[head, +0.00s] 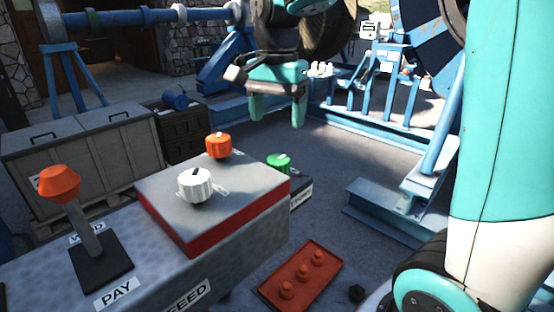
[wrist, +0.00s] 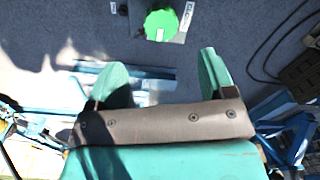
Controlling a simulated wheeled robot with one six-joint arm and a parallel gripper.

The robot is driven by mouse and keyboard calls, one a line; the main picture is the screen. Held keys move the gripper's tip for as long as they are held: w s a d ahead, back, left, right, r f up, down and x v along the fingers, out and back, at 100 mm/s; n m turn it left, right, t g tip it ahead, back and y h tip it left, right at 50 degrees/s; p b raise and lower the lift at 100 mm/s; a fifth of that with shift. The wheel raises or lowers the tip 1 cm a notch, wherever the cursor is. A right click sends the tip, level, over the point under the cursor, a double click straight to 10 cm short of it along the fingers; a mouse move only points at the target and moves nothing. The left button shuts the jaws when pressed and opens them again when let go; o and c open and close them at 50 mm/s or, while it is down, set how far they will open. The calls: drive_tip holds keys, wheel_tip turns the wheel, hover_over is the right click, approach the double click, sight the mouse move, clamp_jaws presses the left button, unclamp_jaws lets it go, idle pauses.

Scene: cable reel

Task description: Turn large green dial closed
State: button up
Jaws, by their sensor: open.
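The green dial (head: 279,162) sits low behind the right rear corner of the red-sided control box, partly hidden by it in the head view. In the wrist view the green dial (wrist: 161,25) shows from above at the top centre, with a white mark on its lower edge. My gripper (head: 277,117) is open and empty, raised in the air above and behind the dial in the head view. In the wrist view its two teal fingers (wrist: 160,72) are spread wide, and the dial lies beyond them, apart from both.
A white dial (head: 195,186) and an orange dial (head: 218,145) stand on the control box (head: 240,203). An orange-topped lever (head: 60,184) rises at left. A red plate (head: 302,275) with orange knobs lies at front. Blue steel frames (head: 385,118) stand behind.

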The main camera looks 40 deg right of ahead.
sight(277, 160)
wheel_tip(277, 160, down, 10)
drive_tip(key=shift+f+p, duration=0.25)
drive_tip(key=shift+p, duration=0.3)
drive_tip(key=c, duration=0.9)
